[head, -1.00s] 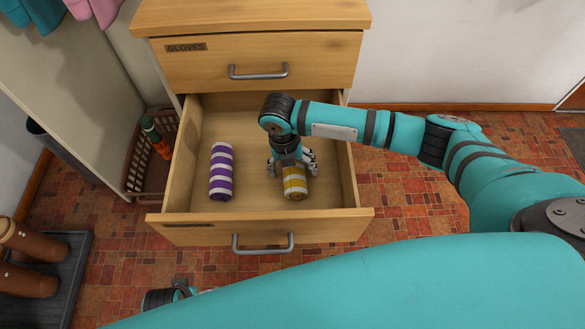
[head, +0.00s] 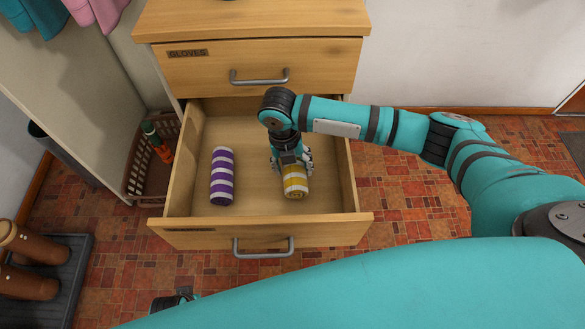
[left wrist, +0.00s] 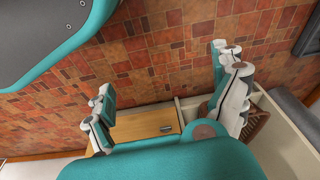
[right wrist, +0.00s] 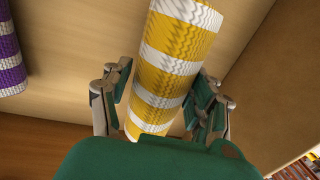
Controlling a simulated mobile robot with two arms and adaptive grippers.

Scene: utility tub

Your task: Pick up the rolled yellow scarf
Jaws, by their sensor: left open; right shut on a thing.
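The rolled yellow scarf (head: 295,184), with white stripes, is in the open drawer (head: 258,238), toward its right side. My right gripper (head: 291,162) reaches down into the drawer and is shut on the scarf. In the right wrist view the scarf (right wrist: 168,75) stands between the two fingers, one on each side. Whether the scarf touches the drawer floor is hard to tell. My left gripper (left wrist: 168,95) is open and empty, with floor and drawer unit beyond it. Only a small part of it shows at the bottom of the head view.
A rolled purple and white scarf (head: 222,176) lies in the drawer's left half. A shut drawer labelled GLOVES (head: 258,65) is above. A basket (head: 150,160) with bottles stands left of the drawer. Brown boots (head: 30,245) stand on a dark tray at far left.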

